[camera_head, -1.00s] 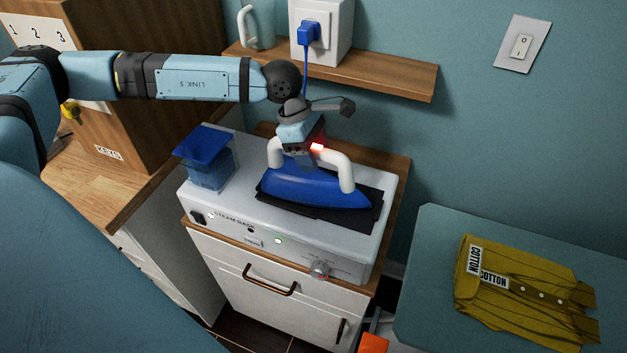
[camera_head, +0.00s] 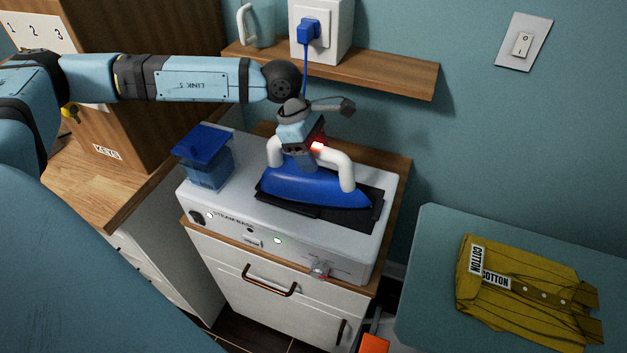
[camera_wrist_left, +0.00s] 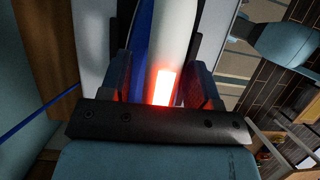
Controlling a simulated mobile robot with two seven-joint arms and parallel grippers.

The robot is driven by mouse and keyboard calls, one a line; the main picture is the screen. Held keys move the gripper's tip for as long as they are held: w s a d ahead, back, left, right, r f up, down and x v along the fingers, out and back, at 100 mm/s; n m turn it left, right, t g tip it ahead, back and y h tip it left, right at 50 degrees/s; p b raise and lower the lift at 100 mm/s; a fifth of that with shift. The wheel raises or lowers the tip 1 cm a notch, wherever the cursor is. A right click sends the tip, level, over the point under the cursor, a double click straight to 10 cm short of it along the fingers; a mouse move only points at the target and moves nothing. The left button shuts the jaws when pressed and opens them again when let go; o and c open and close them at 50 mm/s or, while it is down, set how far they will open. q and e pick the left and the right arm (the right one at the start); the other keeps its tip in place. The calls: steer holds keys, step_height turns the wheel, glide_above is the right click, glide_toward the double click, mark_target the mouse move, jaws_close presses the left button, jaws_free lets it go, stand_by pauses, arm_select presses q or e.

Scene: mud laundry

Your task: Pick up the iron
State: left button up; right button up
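The iron (camera_head: 312,184) has a blue body and a white handle. It rests on a dark pad (camera_head: 287,208) on top of the white steam base (camera_head: 212,222). My left gripper (camera_head: 298,152) is at the handle from above. In the left wrist view the white handle (camera_wrist_left: 174,45) lies between the two dark fingers of my left gripper (camera_wrist_left: 164,85). A strip of blue shows between the left finger and the handle, so the fingers look open around it. A red glow lights the handle. My right gripper is not in view.
A blue water tank (camera_head: 207,165) stands at the base's left end. A wooden shelf (camera_head: 380,74) with a white socket box and blue plug (camera_head: 310,32) is behind. A folded yellow shirt (camera_head: 525,300) lies on the teal board (camera_head: 425,250) at right.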

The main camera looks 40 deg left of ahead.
arm_select(q)
jaws_close()
steer(key=shift+w+r, duration=0.1)
steer(key=shift+r, duration=0.05)
